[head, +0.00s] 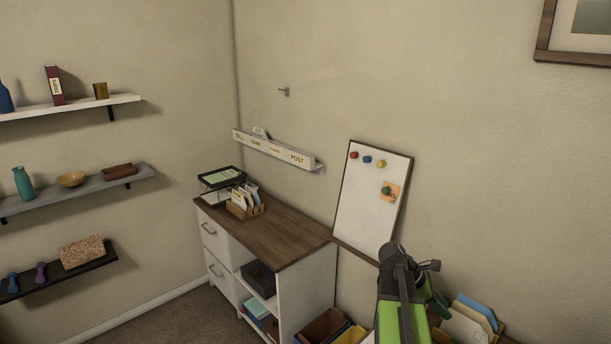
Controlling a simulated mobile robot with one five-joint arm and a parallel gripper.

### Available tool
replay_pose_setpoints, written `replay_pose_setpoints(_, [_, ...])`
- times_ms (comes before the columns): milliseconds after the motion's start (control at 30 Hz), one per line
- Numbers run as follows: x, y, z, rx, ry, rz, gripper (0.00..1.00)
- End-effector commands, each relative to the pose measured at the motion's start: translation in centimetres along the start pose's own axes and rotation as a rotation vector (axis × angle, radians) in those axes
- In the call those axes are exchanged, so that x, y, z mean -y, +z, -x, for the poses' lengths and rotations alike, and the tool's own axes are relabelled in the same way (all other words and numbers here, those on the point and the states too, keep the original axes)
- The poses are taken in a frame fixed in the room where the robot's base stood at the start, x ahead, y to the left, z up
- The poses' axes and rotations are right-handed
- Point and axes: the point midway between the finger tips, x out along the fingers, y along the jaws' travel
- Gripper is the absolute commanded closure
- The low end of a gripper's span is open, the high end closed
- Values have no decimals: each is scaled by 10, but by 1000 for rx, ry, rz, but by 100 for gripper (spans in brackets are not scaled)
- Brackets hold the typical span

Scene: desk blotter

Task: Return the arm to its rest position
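My own arm (403,300) shows at the bottom right, with green links and dark joints. It stands up in front of the lower part of the whiteboard and the things near it. Its upper joint is near the whiteboard's lower right corner. I cannot make out the gripper's fingers; the end of the arm is hidden or out of the picture. Whether it holds anything does not show.
A brown-topped cabinet (291,238) carries a black tray (222,177) and a wooden letter rack (245,209). A whiteboard (368,211) leans behind my arm. A holder with envelopes (469,322) is close to its right. Boxes (322,327) stand at its left. Shelves (70,107) line the left wall.

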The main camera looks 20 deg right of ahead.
Motion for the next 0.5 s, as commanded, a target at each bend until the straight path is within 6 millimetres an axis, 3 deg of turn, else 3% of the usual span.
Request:
replay_pose_setpoints(33, [-5,-37,31,-24,52,54,72])
replay_pose_setpoints(133, [-3,-108,84,-106,130,106,72])
replay_pose_setpoints(267, [22,-200,148,-265,183,47,72])
replay_pose_setpoints(400, [74,-292,211,-484,131,-138,72])
replay_pose_setpoints(500, [119,-340,244,-640,-30,-389,72])
